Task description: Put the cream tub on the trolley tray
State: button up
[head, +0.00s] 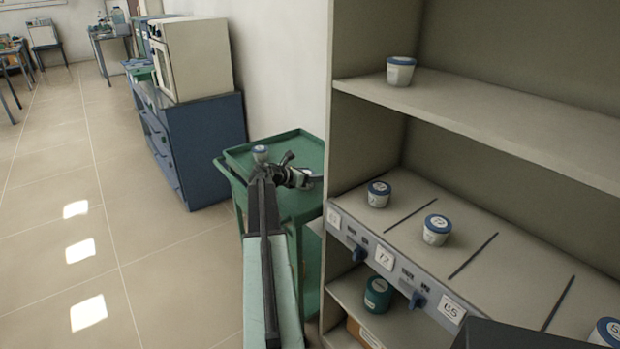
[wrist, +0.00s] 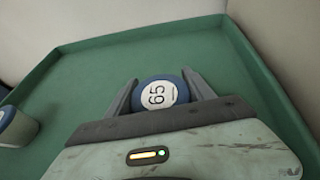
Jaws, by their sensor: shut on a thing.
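My gripper (wrist: 158,95) is shut on a tub with a blue lid (wrist: 155,92) and a round white label reading 65. The tub sits between the two fingers, seen from above; its side wall is mostly hidden. In the head view my gripper (head: 301,178) is over the right part of the green trolley tray (head: 307,148), near the shelf unit. The tray also fills most of the wrist view (wrist: 90,75). I cannot tell whether the held tub touches the tray floor.
Another tub with a blue lid (head: 261,153) stands on the tray, at the left edge in the wrist view (wrist: 18,127). The shelf unit (head: 333,160) at right holds several tubs. A blue cabinet (head: 210,145) bears a furnace (head: 200,60). The floor at left is clear.

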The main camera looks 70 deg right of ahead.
jog(key=shift+f, duration=0.15)
jog(key=o, duration=1.5)
jog(key=shift+r, duration=0.35)
jog(key=p+v, duration=0.4)
jog(key=v, duration=0.7)
jog(key=shift+s, duration=0.1)
jog(key=shift+w+a+p, duration=0.25)
jog(key=shift+a+p, duration=0.1)
jog(key=shift+a, duration=0.1)
